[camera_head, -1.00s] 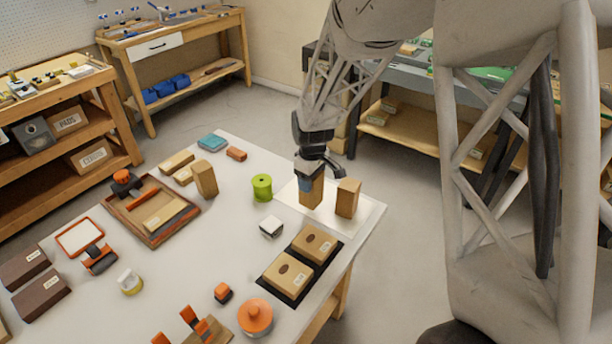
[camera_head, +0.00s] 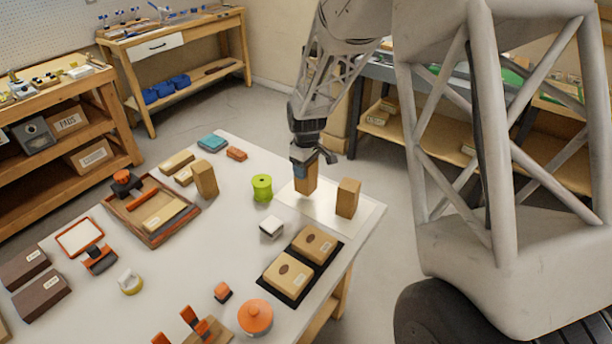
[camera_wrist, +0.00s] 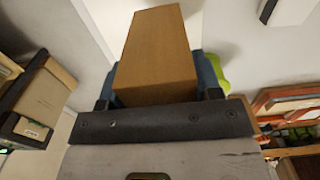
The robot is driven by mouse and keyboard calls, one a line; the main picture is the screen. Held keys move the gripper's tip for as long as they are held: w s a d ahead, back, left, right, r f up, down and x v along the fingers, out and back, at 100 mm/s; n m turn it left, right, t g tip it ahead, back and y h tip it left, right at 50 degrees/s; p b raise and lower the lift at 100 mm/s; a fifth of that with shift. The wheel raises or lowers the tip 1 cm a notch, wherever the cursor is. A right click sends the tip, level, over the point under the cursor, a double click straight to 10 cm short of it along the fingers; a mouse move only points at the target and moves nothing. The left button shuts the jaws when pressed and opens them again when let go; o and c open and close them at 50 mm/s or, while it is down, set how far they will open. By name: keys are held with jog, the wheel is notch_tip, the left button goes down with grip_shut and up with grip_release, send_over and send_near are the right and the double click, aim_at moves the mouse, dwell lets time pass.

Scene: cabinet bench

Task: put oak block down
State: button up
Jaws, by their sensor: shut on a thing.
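My gripper (camera_head: 308,163) is shut on an upright tan wooden block, the oak block (camera_head: 306,184), over the pale mat (camera_head: 325,220) at the far right corner of the table. I cannot tell whether the block's foot touches the mat. In the wrist view the oak block (camera_wrist: 157,50) sits between the blue-grey fingers, which it partly hides. A similar wooden block (camera_head: 348,198) stands upright on the mat to the right of the held one, with a gap between them.
A green spool (camera_head: 262,187) stands left of the mat. A white block (camera_head: 271,228) and a dark tray (camera_head: 322,265) with two labelled boxes lie nearer. Another upright wooden block (camera_head: 205,179) stands further left. The mat's near part is bare.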

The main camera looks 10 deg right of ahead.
jog(key=shift+f, duration=1.7)
jog(key=shift+f, duration=0.15)
jog(key=o, duration=1.1)
notch_tip(320, 180, up, 12)
jog(key=shift+r, duration=0.1)
